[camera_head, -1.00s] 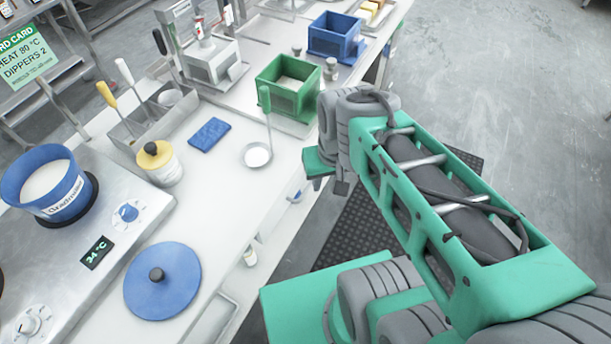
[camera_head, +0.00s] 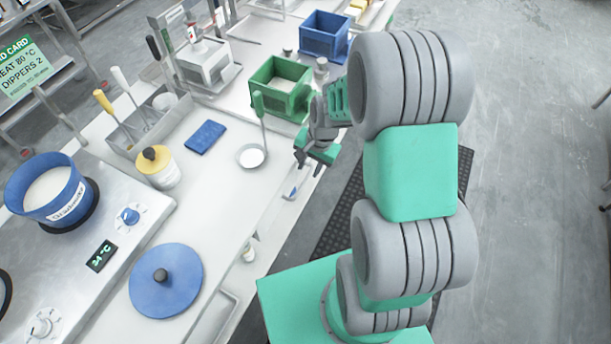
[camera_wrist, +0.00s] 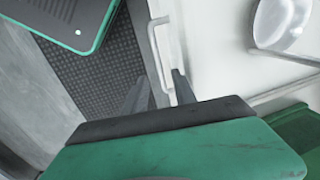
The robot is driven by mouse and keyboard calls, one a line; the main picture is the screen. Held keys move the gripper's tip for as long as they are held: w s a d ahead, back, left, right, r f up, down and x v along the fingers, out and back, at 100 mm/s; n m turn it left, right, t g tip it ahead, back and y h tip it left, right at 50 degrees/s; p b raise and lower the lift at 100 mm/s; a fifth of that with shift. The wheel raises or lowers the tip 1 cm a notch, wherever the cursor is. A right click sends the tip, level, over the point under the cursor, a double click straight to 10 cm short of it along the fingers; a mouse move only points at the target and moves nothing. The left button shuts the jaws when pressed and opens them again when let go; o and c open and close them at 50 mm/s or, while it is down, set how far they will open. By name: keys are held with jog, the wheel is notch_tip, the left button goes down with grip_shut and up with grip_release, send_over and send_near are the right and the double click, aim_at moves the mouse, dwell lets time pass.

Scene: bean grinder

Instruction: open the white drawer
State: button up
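A white handle (camera_wrist: 155,52) stands out from the white counter front in the wrist view. The drawer's outline is hard to make out, and its front looks flush with the counter. My gripper (camera_wrist: 160,78) is open. Its two dark fingertips show on either side of the handle's lower part, with nothing held. I cannot tell whether they reach around the bar or touch it. In the head view my gripper (camera_head: 308,160) is beside the counter's front edge, with the drawer front mostly hidden below the edge.
A ladle (camera_head: 252,156) lies on the counter near my gripper. A green box (camera_head: 281,88) and blue box (camera_head: 324,36) stand farther back. A blue cloth (camera_head: 205,137), yellow-lidded jar (camera_head: 155,166) and blue lid (camera_head: 166,280) are to the left. The floor at right is clear.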

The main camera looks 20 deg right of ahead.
aim_at(305, 180)
jog(key=f, duration=0.6)
jog(key=shift+w+a, duration=0.4)
jog(key=shift+c, duration=0.5)
grip_shut()
dwell(0.4)
